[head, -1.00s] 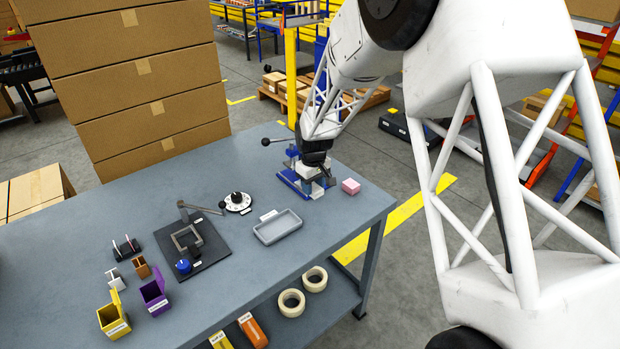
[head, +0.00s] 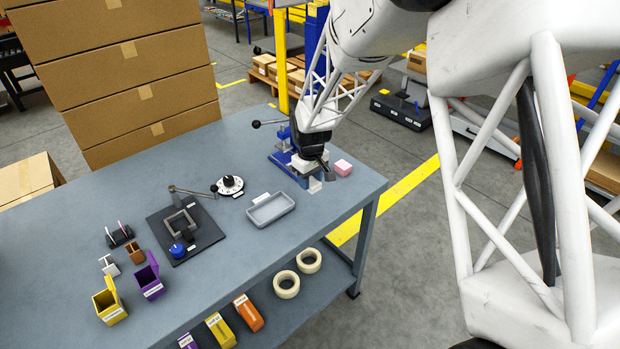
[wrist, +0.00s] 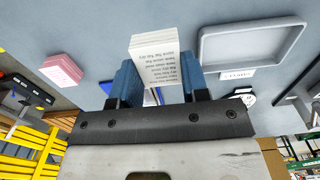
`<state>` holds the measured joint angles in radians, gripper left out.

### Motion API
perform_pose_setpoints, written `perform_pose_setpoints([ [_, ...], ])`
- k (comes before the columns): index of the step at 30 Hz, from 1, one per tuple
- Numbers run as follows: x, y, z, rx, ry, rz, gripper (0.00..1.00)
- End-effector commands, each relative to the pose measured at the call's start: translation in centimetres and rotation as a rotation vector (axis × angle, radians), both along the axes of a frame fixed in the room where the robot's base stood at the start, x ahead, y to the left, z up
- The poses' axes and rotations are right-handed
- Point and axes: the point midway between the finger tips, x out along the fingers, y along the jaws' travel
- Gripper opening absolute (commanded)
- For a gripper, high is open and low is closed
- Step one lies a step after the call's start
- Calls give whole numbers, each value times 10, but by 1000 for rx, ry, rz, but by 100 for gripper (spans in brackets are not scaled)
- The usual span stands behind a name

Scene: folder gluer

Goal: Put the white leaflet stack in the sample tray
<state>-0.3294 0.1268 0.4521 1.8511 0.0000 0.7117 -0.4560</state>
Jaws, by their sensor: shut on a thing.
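The white leaflet stack (wrist: 154,60), with printed lines of text, is between the two blue fingers of my gripper (wrist: 156,88) in the wrist view. My gripper is shut on it. In the head view my gripper (head: 318,176) is low over the right end of the table, and the stack shows as a small white patch (head: 314,186) under it, partly hidden. The grey sample tray (head: 270,208) lies to the left of my gripper and looks empty. It also shows at upper right in the wrist view (wrist: 250,38), apart from the stack.
A pink stack (head: 343,168) sits just right of my gripper. A blue device (head: 286,162) with a black-knobbed lever stands close behind it. A white dial (head: 230,185) and a black fixture board (head: 186,234) lie left of the tray. Table front of the tray is clear.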

Motion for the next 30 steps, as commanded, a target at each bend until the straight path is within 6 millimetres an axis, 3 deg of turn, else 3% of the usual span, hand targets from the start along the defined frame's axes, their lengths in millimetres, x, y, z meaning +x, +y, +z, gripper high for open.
perform_pose_setpoints([
  [17, -9, 4, 0, 0, 0, 1, 19],
  [23, -38, 14, 0, 0, 0, 3, 19],
  [30, -94, 30, -1, 0, 0, 3, 19],
])
